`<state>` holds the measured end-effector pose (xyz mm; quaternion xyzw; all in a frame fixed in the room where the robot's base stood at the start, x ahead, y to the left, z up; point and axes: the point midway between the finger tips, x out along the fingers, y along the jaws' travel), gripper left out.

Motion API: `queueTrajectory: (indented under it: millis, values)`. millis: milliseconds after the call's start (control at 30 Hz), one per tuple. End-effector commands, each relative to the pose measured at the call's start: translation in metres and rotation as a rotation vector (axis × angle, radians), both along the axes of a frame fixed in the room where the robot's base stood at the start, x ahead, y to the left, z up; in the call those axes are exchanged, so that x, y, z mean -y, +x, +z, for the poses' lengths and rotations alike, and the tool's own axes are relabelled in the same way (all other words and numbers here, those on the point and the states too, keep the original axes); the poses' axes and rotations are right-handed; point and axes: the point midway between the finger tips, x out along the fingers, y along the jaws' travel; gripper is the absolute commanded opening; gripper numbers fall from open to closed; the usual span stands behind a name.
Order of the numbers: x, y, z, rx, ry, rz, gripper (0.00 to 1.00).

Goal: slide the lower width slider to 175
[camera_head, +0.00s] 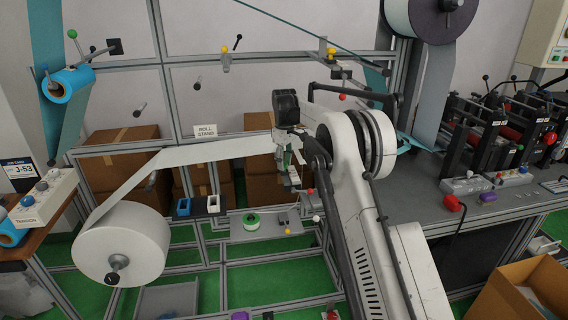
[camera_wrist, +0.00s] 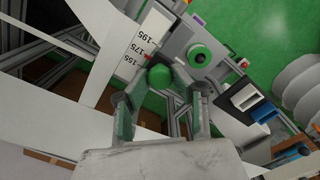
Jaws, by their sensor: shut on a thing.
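The slider's scale plate (camera_wrist: 145,38) is white and shows 195, 175 and 155 in the wrist view. A small red mark (camera_wrist: 149,57) sits at the scale's edge near 175; its exact reading is too small to tell. A round green knob (camera_wrist: 160,76) lies just below the mark. My gripper (camera_wrist: 162,84) is shut on the green knob, with one finger on each side. In the head view my gripper (camera_head: 288,168) is low beside the roll stand frame, and the arm hides part of the slider there.
A white web (camera_head: 190,153) runs from the large white roll (camera_head: 122,244) toward my gripper. A grey tray (camera_head: 264,230) with a green ring (camera_head: 251,222) is below. Metal rails surround the gripper. Cardboard boxes (camera_head: 122,150) stand behind the frame.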

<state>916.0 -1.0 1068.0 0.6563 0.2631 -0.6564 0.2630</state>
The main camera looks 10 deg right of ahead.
Motion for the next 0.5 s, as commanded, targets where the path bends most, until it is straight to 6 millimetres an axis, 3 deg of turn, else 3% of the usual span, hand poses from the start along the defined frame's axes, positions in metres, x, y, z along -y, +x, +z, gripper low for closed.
queueTrajectory:
  millis: [33, 167, 500]
  values:
    - [0.0001, 0.0001, 0.0003, 0.000, 0.000, 0.000, 0.26]
    - [0.0001, 0.0001, 0.0003, 0.000, 0.000, 0.000, 0.42]
    - [0.0001, 0.0002, 0.0050, 0.000, 0.000, 0.000, 0.42]
